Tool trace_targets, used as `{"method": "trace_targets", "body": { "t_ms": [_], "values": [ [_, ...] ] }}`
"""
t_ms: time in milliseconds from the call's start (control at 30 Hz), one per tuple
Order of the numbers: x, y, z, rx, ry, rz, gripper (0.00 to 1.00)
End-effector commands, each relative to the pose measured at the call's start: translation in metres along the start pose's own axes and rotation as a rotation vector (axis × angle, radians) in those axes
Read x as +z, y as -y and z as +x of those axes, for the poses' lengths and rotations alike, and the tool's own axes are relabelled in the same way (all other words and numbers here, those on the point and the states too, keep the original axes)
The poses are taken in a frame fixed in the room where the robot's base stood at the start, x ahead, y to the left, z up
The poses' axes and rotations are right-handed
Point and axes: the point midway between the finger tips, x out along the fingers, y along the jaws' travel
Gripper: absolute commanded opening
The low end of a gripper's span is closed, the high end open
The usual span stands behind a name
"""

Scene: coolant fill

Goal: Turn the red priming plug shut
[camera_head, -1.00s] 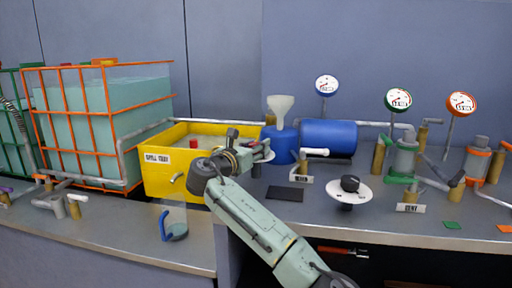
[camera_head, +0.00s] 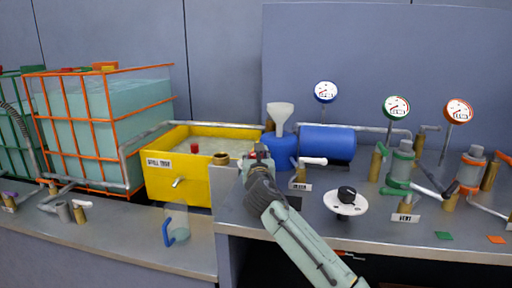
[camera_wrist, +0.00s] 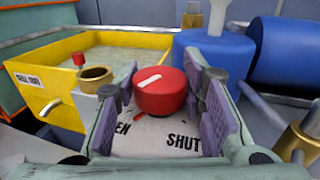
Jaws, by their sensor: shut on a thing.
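The red priming plug (camera_wrist: 160,93) is a round red knob with a white bar on top, in the middle of the wrist view. It sits over a pale plate (camera_wrist: 158,138) lettered "SHUT" at the right and a partly hidden "EN" at the left. A short red pointer sticks out at the plug's lower left, on the "EN" side. My gripper (camera_wrist: 163,102) has its purple-padded fingers on either side of the plug and is shut on it. In the head view my gripper (camera_head: 257,153) is beside the blue funnel container and mostly hides the plug.
A yellow spill tray (camera_head: 163,183) with a brass cup (camera_head: 220,159) at its edge stands left of my gripper. A blue container with white funnel (camera_head: 279,116) and a blue cylinder (camera_head: 328,139) stand close behind. A white-handled valve (camera_head: 312,161) is just right.

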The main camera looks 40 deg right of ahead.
Motion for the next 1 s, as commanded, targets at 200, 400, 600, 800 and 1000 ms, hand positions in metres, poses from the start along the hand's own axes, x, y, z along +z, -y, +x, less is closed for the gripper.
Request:
{"method": "trace_targets", "body": {
  "t_ms": [200, 400, 600, 800, 1000],
  "values": [
    [0.0079, 0.0049, 0.0001, 0.196, -0.006, -0.005, 0.09],
    [0.0041, 0.0045, 0.0009, 0.357, -0.008, -0.008, 0.09],
    [0.0007, 0.0032, 0.0011, 0.48, -0.006, -0.003, 0.09],
    [-0.0002, 0.0019, 0.0012, 0.554, -0.004, -0.001, 0.09],
    [-0.0004, 0.0015, 0.0011, 0.585, -0.003, 0.0, 0.09]
  ]
}}
